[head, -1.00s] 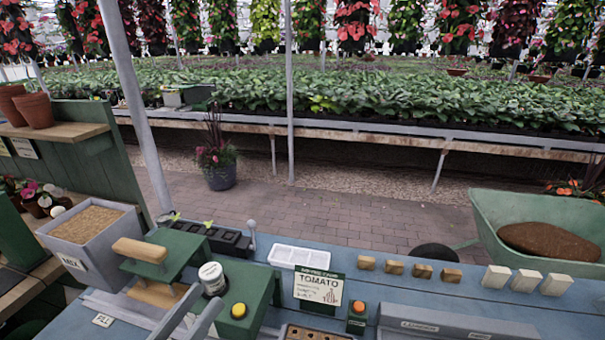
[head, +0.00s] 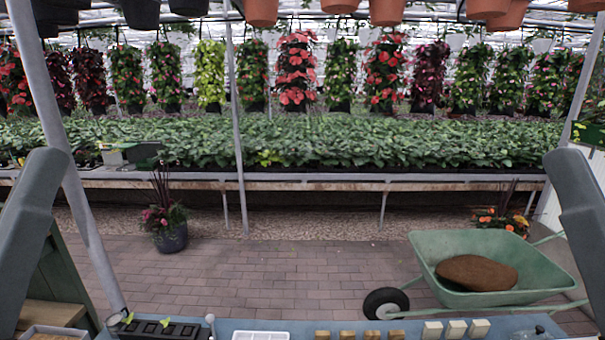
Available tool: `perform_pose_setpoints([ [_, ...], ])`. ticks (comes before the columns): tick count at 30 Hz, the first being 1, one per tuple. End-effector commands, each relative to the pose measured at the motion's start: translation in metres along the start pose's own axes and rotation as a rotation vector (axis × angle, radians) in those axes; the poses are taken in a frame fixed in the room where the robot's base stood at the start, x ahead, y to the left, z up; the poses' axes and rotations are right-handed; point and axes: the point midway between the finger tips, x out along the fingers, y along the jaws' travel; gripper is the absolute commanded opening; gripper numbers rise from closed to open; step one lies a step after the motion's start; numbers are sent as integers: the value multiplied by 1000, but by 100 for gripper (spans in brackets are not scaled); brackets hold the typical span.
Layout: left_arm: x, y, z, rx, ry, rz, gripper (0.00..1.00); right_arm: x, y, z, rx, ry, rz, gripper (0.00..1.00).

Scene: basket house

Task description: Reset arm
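My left arm shows as a dark grey link at the left edge of the head view, raised and upright. My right arm shows as a matching grey link at the right edge. Both links are clear of the bench. Neither gripper's fingertips are in the picture, so I cannot see whether they hold anything. The blue bench top (head: 375,327) shows only as a strip along the bottom.
On the bench are a black seedling tray (head: 160,330), a white tray (head: 260,335), several wooden blocks (head: 348,334) and pale blocks (head: 455,328). A green wheelbarrow (head: 430,258) with soil stands behind, right. The brick floor (head: 290,280) is mostly clear.

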Motion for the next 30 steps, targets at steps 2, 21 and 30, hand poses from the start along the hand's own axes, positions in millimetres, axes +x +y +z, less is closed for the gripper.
perform_pose_setpoints([
  [2, 50, 0, -46, 0, 0, 0, 63, 50, 0, -46, 0, 0, 0, 50],
  [21, 154, -1, -141, 0, -1, 0, 63, 154, 1, -142, 0, -1, 0, 50],
  [30, 92, 0, -85, 0, -1, 0, 63, 92, 0, -85, 0, -1, 0, 50],
])
